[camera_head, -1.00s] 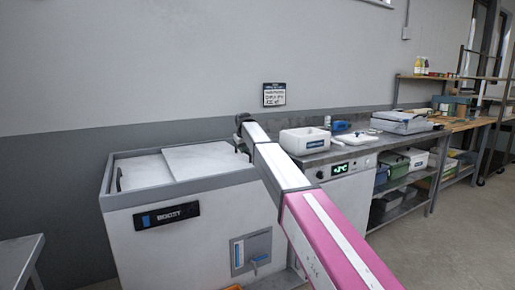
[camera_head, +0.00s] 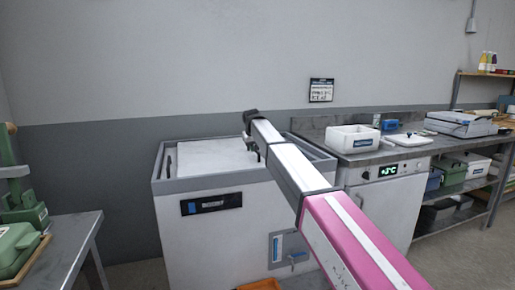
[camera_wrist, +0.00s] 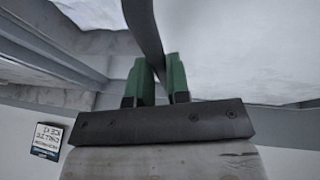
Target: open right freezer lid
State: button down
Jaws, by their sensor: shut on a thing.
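The white chest freezer (camera_head: 215,240) stands against the wall in the head view, with a grey rim around its top. A white sliding lid panel (camera_head: 210,158) covers the left part of the top. My gripper (camera_wrist: 160,82) is shut on a dark bar handle (camera_wrist: 145,30) in the wrist view, its green fingertips on either side. In the head view my gripper (camera_head: 250,147) is at the panel's right edge, partly hidden by my wrist. Another dark handle (camera_head: 169,162) shows at the left end. The right part of the opening is mostly hidden behind my arm.
A worktop (camera_head: 390,155) on the right carries a white bin (camera_head: 352,139) and other items. A metal table (camera_head: 70,240) with green equipment (camera_head: 20,225) stands at the left front. An orange object (camera_head: 262,285) lies low before the freezer.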

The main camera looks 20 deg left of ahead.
jog(key=c, duration=1.1)
grip_release()
jog(key=v, duration=1)
jog(key=shift+s+r, duration=0.2)
jog(key=shift+r, duration=0.2)
